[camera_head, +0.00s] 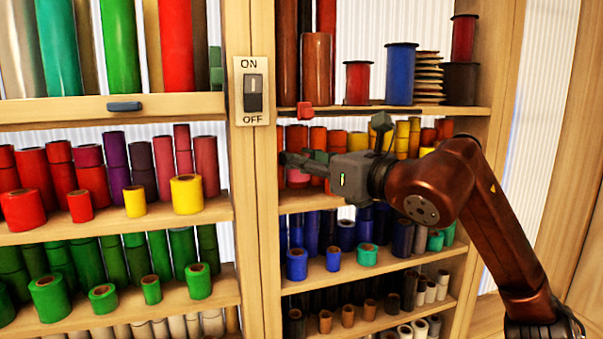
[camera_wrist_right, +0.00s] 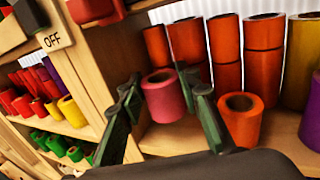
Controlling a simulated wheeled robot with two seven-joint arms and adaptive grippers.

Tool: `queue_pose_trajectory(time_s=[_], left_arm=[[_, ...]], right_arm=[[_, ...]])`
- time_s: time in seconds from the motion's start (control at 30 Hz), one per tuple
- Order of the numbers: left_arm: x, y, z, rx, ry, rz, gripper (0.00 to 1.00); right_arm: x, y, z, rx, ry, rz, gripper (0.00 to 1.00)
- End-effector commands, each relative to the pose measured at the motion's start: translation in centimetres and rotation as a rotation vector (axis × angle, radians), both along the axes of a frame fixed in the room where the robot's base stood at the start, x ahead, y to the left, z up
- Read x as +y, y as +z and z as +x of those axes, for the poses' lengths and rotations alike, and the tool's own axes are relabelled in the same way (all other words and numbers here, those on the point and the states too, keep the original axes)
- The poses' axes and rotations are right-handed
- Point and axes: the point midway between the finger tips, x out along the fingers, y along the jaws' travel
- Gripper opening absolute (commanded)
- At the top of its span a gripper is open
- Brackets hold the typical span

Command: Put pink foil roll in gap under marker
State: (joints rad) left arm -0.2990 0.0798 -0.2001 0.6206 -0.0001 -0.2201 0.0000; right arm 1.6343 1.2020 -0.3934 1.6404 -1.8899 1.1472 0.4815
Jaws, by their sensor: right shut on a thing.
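The pink foil roll (camera_wrist_right: 164,98) is upright between the two fingers of my right gripper (camera_wrist_right: 163,84), which is shut on it. In the head view the right gripper (camera_head: 293,163) reaches in from the right at the left end of the orange row, and the pink roll (camera_head: 297,177) shows partly behind it. I cannot tell whether the roll touches the shelf. A red marker (camera_head: 305,110) sits on the shelf edge above, near the divider post. My left gripper is not in view.
Orange rolls (camera_wrist_right: 227,52) stand behind the pink roll, and a short orange roll (camera_wrist_right: 240,118) stands to its right. The wooden divider post (camera_head: 257,200) with an ON/OFF switch (camera_head: 253,92) is to the left. The left bay (camera_head: 225,210) holds red, purple, yellow and green rolls.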

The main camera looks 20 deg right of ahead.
Motion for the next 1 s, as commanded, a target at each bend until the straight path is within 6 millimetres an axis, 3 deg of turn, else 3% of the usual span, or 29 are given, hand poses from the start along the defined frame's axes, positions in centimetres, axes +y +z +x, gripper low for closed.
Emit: queue_pose_trajectory(time_s=[0.2, 0.7, 0.73, 0.83, 1.0], left_arm=[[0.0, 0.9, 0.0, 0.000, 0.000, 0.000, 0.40], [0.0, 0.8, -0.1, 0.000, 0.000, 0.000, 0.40], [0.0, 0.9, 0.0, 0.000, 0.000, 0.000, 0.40], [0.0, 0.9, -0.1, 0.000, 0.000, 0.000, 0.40], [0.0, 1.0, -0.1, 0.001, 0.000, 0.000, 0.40]], right_arm=[[0.0, -3.1, 0.1, 0.003, -0.001, -0.003, 0.02], [0.0, -4.1, 0.4, 0.002, 0.001, -0.001, 0.02], [0.0, -4.0, 0.4, 0.003, 0.001, -0.001, 0.32], [0.0, -3.9, 0.4, 0.003, 0.001, -0.001, 0.38], [0.0, -3.9, 0.4, 0.002, 0.001, -0.001, 0.38]])
